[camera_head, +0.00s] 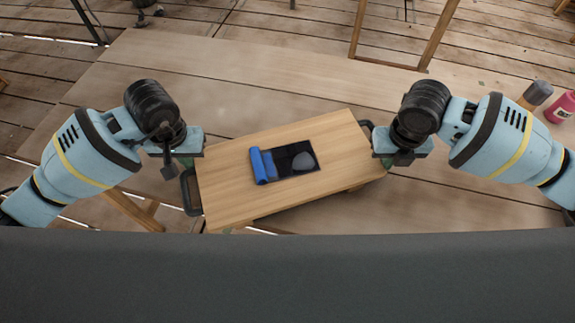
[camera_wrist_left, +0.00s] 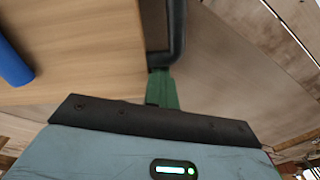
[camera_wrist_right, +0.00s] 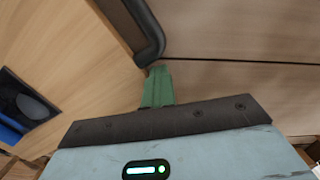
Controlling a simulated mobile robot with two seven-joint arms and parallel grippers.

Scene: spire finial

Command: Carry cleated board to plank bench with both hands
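The cleated board (camera_head: 225,185) is a light wooden panel with a dark loop handle at each end. It lies slantwise between my grippers, its right end further from me. My left gripper (camera_head: 186,163) is at the left handle (camera_head: 189,194), its green fingers closed at the handle's corner (camera_wrist_left: 172,55). My right gripper (camera_head: 384,162) is at the right handle (camera_head: 367,125), its green fingers likewise at the handle's corner (camera_wrist_right: 153,50). The plank bench (camera_head: 200,80) stretches behind and below the board. The board hides part of it; the gap between them is hard to judge.
A blue roll (camera_head: 258,166) and a dark mat (camera_head: 282,161) with a grey rounded piece (camera_head: 304,161) lie on the board. A mallet (camera_head: 537,94) and a pink bottle (camera_head: 561,108) stand at the right. A wooden frame (camera_head: 354,35) stands behind. The bench's left part looks clear.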

